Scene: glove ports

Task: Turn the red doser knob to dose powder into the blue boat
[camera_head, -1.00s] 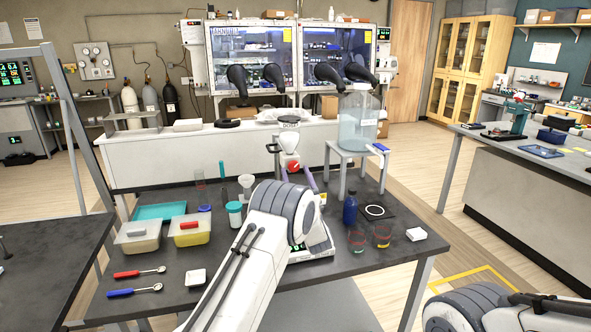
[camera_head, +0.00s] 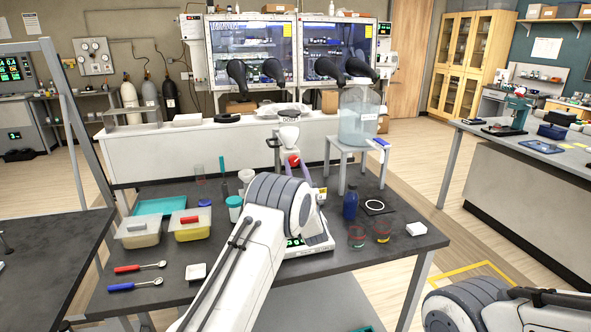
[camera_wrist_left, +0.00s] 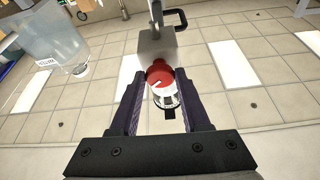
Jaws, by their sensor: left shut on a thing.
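The red doser knob (camera_head: 293,160) sits on the front of the white doser (camera_head: 288,137) at the table's back. It also shows in the left wrist view as a red cap (camera_wrist_left: 159,73) with a white mark. My left gripper (camera_wrist_left: 152,82) has its purple fingers on both sides of the knob and is shut on it. In the head view its fingers (camera_head: 308,170) show partly beside the knob. My left arm hides most of the scale (camera_head: 318,241) below the doser. I cannot make out the blue boat. My right arm is at the lower right, its gripper out of view.
A blue bottle (camera_head: 350,203), small glass cups (camera_head: 357,237) and a white block (camera_head: 416,228) stand to the right. Lidded tubs (camera_head: 139,229), spoons (camera_head: 137,267) and a white dish (camera_head: 196,271) lie left. A large clear jar (camera_head: 359,115) stands on a stand behind.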

